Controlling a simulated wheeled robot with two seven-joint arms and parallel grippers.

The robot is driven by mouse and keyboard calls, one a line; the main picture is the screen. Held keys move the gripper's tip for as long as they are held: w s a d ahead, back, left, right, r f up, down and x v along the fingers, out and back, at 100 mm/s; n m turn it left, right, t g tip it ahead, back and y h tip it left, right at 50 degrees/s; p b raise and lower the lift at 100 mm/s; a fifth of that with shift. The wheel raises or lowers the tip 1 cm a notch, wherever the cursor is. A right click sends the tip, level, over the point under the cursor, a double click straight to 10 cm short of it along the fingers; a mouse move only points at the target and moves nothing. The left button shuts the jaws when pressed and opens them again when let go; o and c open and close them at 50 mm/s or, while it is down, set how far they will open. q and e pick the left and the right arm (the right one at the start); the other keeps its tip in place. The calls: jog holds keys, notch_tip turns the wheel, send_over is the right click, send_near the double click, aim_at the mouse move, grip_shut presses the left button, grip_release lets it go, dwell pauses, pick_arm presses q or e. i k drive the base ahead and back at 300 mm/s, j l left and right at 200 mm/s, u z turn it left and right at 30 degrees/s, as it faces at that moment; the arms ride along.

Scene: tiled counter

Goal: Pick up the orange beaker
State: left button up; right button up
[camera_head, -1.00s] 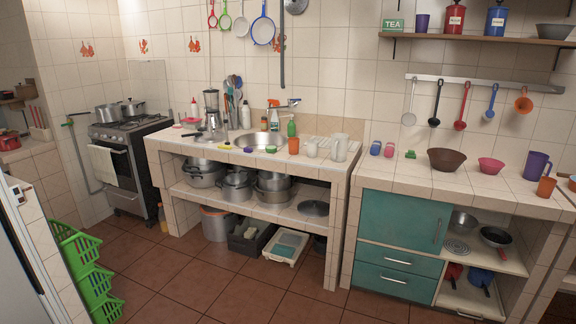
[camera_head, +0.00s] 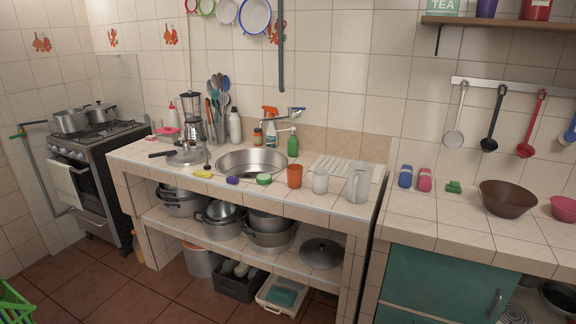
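An orange beaker (camera_head: 295,176) stands upright on the tiled counter, in front of the sink's right side. A clear glass mug (camera_head: 320,181) stands close to its right, and a clear pitcher (camera_head: 359,182) stands further right near the counter's end. A green sponge (camera_head: 264,179) lies to its left. Neither of my grippers shows in the head view.
A metal sink (camera_head: 252,162) is set in the counter behind the sponges. A blender (camera_head: 191,118), a utensil holder and bottles stand at the back left. A brown bowl (camera_head: 508,198) sits on the right counter, past a gap. Brown floor lies in front.

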aim_at(295, 177)
jog(key=i+j+u, duration=0.25)
jog(key=i, duration=0.6)
jog(key=i+j+u, duration=0.25)
jog(key=i, duration=0.55)
jog(key=l, duration=0.1)
